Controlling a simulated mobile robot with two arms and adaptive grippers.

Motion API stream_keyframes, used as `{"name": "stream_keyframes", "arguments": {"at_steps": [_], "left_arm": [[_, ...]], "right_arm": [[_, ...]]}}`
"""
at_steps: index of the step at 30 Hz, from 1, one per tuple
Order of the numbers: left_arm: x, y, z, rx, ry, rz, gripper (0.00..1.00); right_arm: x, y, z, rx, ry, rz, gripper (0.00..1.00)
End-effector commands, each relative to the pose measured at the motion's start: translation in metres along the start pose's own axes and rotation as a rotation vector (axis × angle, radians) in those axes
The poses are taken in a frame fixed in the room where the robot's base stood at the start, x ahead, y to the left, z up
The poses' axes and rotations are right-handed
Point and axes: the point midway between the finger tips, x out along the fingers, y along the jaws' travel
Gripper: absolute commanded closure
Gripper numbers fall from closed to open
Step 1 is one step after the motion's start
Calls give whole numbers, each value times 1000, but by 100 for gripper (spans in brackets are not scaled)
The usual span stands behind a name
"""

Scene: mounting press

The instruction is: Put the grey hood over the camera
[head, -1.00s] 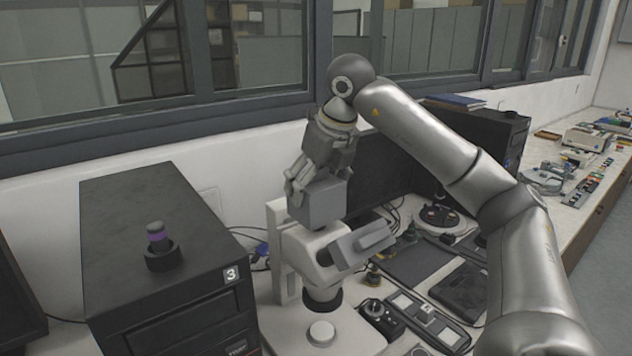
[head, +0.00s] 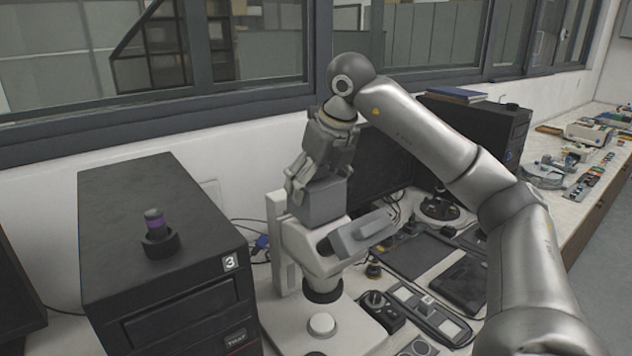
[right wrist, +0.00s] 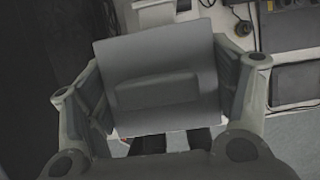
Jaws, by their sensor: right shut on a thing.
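The grey hood (head: 320,200) is a plain box-shaped cover. My right gripper (head: 318,184) is shut on it, with a finger on each side, and points down. The hood is at the top of the white microscope-like stand (head: 303,252), just above or touching its head; I cannot tell which. In the right wrist view the hood (right wrist: 158,65) fills the space between the fingers and shows a raised block on its face. I cannot make out the camera; the hood may hide it. My left gripper is not in view.
A black computer case (head: 150,220) marked 3 stands to the left, with a small purple-banded part in a black ring (head: 158,235) on top. A grey angled viewing part (head: 358,236) juts right from the stand. A monitor (head: 378,175) and window wall are behind.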

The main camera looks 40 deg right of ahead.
Motion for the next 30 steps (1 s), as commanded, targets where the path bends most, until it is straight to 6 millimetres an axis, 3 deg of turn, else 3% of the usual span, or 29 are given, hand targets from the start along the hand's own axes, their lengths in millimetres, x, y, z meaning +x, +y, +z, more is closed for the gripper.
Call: {"name": "stream_keyframes", "arguments": {"at_steps": [5, 6, 11, 23, 30], "left_arm": [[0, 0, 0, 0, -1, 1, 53], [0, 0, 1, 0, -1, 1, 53], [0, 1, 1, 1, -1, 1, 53], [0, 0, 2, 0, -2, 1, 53], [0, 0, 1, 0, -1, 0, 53]], "right_arm": [[0, 0, 0, 0, -1, 0, 47], [0, 0, 0, 0, -1, 0, 19], [0, 0, 0, 0, -1, 0, 0], [-2, 0, 0, 0, -1, 0, 0], [-37, 1, 2, 0, -7, 2, 0]]}}
